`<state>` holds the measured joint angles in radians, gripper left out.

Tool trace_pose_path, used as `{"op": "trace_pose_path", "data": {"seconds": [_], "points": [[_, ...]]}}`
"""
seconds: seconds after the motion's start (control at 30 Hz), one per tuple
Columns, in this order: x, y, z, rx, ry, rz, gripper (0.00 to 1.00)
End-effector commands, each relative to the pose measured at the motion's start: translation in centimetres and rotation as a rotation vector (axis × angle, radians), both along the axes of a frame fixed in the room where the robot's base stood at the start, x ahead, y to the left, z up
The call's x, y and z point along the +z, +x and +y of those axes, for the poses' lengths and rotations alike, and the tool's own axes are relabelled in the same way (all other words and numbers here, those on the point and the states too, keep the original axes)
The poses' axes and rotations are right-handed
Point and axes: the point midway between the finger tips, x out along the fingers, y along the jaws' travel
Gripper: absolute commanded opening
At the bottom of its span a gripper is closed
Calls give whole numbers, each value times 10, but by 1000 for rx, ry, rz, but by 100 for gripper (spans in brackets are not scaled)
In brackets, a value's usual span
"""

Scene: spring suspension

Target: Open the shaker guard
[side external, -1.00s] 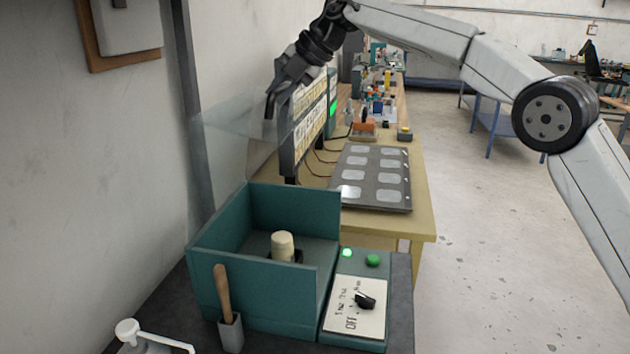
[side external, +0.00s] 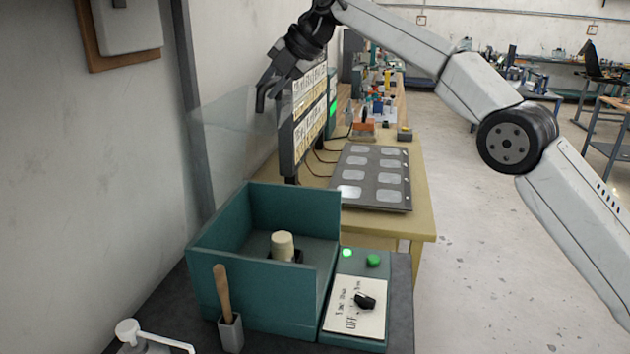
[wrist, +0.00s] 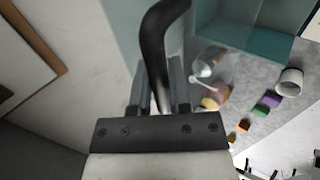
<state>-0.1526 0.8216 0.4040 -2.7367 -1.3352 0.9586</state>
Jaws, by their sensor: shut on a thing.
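The shaker guard (side external: 232,135) is a clear panel standing raised at the back of the teal shaker box (side external: 220,275), steeply tilted near the wall. My gripper (side external: 272,82) is shut on the guard's dark curved handle (side external: 261,102), high above and behind the box. In the wrist view the black handle (wrist: 154,45) runs between my gripper's fingers (wrist: 160,88). The box is open on top, with a cream cylinder (side external: 283,246) standing inside. The guard's hinge line is mostly hidden behind the box wall.
A dark display board (side external: 300,130) stands close to the right of the guard. The wall and a grey post (side external: 190,110) are at the left. A control panel (side external: 357,305) with a knob and green lights adjoins the box. A wooden-handled tool (side external: 222,295) stands in front.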

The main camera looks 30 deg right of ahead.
Motion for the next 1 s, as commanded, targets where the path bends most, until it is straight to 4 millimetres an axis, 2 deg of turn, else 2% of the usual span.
{"op": "trace_pose_path", "data": {"seconds": [0.17,0.2,0.3,0.73,1.0], "points": [[0,0,1,2,0,-1,0],[0,0,1,2,0,-1,26],[0,0,1,2,0,-1,58],[3,-2,-2,0,1,-1,58],[23,-13,-13,-1,1,-2,58]]}}
